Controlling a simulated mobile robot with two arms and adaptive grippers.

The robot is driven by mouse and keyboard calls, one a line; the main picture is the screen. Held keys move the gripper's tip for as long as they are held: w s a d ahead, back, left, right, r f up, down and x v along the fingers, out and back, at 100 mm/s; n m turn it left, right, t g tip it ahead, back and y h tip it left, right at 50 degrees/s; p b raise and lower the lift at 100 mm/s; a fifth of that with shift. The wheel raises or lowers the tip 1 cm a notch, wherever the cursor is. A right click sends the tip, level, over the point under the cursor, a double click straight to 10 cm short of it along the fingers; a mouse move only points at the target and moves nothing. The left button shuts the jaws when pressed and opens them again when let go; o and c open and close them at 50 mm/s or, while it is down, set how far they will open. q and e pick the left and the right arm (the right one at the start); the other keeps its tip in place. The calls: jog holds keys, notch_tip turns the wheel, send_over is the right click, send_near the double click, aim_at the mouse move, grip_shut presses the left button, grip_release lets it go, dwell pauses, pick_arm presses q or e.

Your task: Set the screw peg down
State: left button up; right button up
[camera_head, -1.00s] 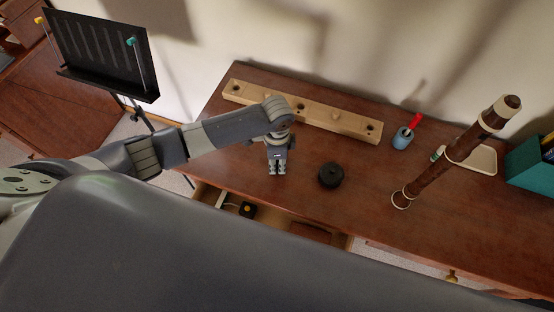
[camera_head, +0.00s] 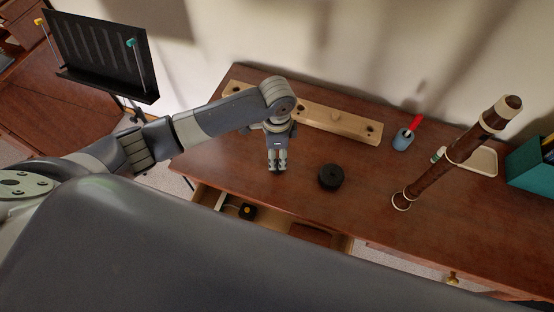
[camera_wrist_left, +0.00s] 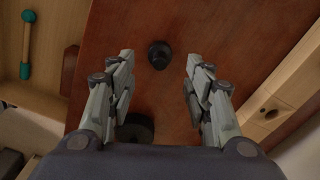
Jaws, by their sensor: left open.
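My left gripper (camera_head: 277,166) is over the front left part of the piano top (camera_head: 240,160), pointing down. In the left wrist view its two fingers (camera_wrist_left: 160,62) are spread apart with a gap between them. A small black knob-like piece, which looks like the screw peg (camera_wrist_left: 160,54), shows on the wood between the fingertips, with clear space on both sides. In the head view it is hidden by the gripper and arm. My right gripper is not in view.
A black round roll (camera_head: 331,176) lies right of the gripper. A pale wooden rail with holes (camera_head: 330,119) runs along the back. An open drawer (camera_head: 209,196) is in front.

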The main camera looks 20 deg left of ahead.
aim_at(277, 162)
pick_arm(q)
notch_tip(277, 162, up, 6)
jog(key=shift+s+f, duration=0.1)
dwell(0.7)
